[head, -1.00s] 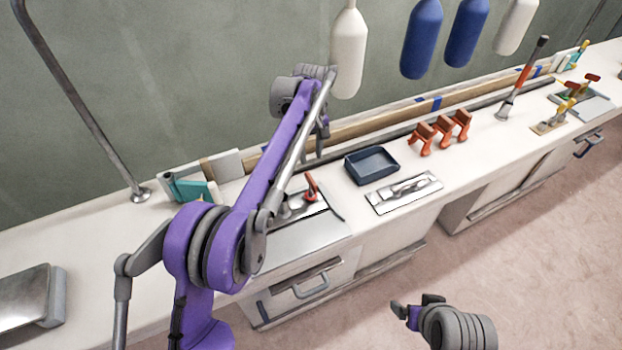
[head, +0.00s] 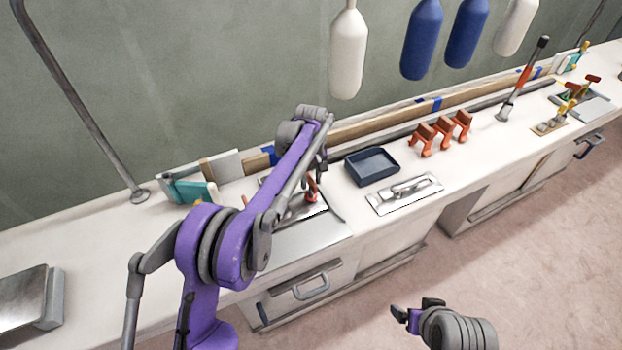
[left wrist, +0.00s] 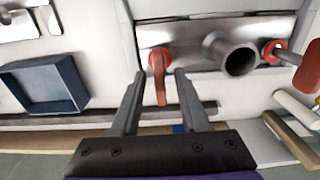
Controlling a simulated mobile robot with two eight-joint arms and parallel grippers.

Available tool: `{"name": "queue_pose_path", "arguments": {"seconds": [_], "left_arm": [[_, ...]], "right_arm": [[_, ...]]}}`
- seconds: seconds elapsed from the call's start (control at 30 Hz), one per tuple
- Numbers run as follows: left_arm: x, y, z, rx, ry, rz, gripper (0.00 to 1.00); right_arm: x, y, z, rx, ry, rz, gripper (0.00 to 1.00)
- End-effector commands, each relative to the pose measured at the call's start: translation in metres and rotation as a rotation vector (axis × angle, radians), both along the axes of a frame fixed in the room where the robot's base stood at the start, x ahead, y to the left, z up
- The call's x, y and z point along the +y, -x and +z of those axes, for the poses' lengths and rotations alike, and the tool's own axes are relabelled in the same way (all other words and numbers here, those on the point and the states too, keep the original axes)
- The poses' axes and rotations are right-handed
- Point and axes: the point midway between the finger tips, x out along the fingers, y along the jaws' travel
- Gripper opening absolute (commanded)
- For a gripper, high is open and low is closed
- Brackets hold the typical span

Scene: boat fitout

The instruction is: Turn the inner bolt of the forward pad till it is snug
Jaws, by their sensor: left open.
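A steel pad plate (head: 322,207) lies on the white worktop under my left arm; it also shows in the left wrist view (left wrist: 192,35). It bears a bolt with a red-orange handle (left wrist: 158,66), a grey tube (left wrist: 232,56) and a second bolt with a reddish handle (left wrist: 276,50). The first handle also shows in the head view (head: 312,188). My left gripper (left wrist: 159,78) is open, one finger on each side of that handle, with gaps visible. I cannot tell which bolt is the inner one. My right gripper (head: 417,312) hangs over the floor, away from the worktop; its jaws are unclear.
A dark blue tray (head: 372,166) and a plate with a silver handle (head: 404,193) lie right of the pad. Orange clamps (head: 440,134) stand further right. Teal and white pieces (head: 190,190) stand behind at left. A wooden batten (head: 370,125) runs along the wall.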

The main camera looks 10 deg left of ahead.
Motion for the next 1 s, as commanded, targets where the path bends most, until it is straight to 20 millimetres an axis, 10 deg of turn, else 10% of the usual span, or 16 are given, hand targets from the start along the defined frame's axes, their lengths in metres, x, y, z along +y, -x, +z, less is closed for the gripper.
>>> {"name": "queue_pose_path", "arguments": {"seconds": [0.33,1.0], "left_arm": [[-0.0001,-0.0001,0.0004,0.0,0.0,0.0,0.0],[-0.0001,-0.0001,0.0006,0.0,0.0,-0.119,0.0]], "right_arm": [[0.0,0.0,0.0,0.0,0.0,0.0,0.91],[0.0,0.0001,-0.0005,0.0,0.0,0.0,0.91]]}}
